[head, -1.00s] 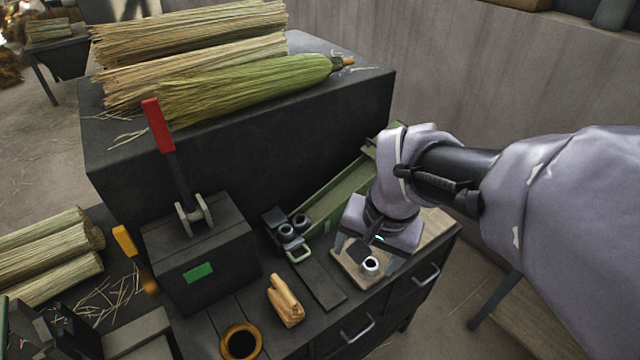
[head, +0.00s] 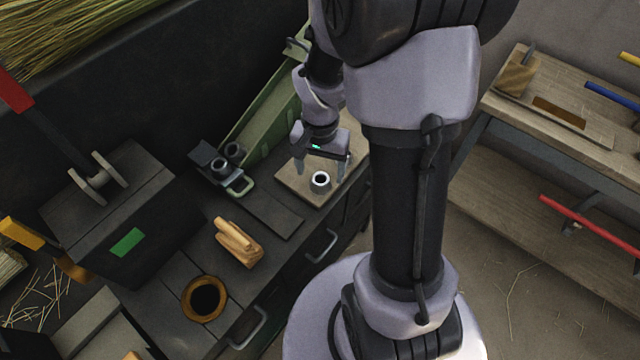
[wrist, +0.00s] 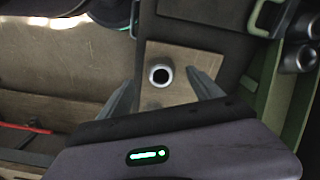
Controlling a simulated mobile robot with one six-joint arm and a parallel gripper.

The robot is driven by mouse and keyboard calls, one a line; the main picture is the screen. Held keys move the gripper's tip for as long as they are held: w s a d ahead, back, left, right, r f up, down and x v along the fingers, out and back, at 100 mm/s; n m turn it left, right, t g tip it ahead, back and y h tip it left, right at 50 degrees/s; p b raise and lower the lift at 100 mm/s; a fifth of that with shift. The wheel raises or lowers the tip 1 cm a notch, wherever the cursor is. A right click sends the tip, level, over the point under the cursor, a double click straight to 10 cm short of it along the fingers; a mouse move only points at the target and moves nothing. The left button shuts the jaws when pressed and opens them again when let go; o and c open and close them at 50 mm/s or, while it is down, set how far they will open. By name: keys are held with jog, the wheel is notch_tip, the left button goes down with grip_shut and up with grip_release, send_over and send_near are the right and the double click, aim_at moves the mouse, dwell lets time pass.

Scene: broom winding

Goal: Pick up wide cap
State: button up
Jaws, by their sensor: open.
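A small pale grey cap (head: 320,187) with a dark round opening stands upright on a square wooden board (head: 290,186) at the bench's right end. I take it as the wide cap. It also shows in the wrist view (wrist: 170,79), near the middle of the board (wrist: 185,55). My gripper (head: 321,169) is open and points down just above and behind the cap in the head view. In the wrist view, its two fingers (wrist: 162,78) lie on either side of the cap, with gaps on both sides. Nothing is held.
A dark holder with two dark cylinders (head: 227,157) and a green trough (head: 262,118) stand left of the board. A wooden clamp-like piece (head: 238,243) and an amber ring (head: 205,299) lie nearer. A lever box (head: 115,205) stands left; a wooden bench (head: 545,115) is at right.

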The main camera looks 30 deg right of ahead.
aim_at(320, 179)
jog(key=f+b, duration=0.1)
jog(key=f, duration=0.1)
jog(key=f+b, duration=0.1)
jog(key=f, duration=0.2)
jog(key=shift+w+d+b, duration=0.2)
jog(key=shift+b, duration=0.2)
jog(key=shift+r, duration=0.1)
jog(key=shift+c, duration=1)
jog(key=c, duration=1.2)
jog(key=shift+r, duration=0.1)
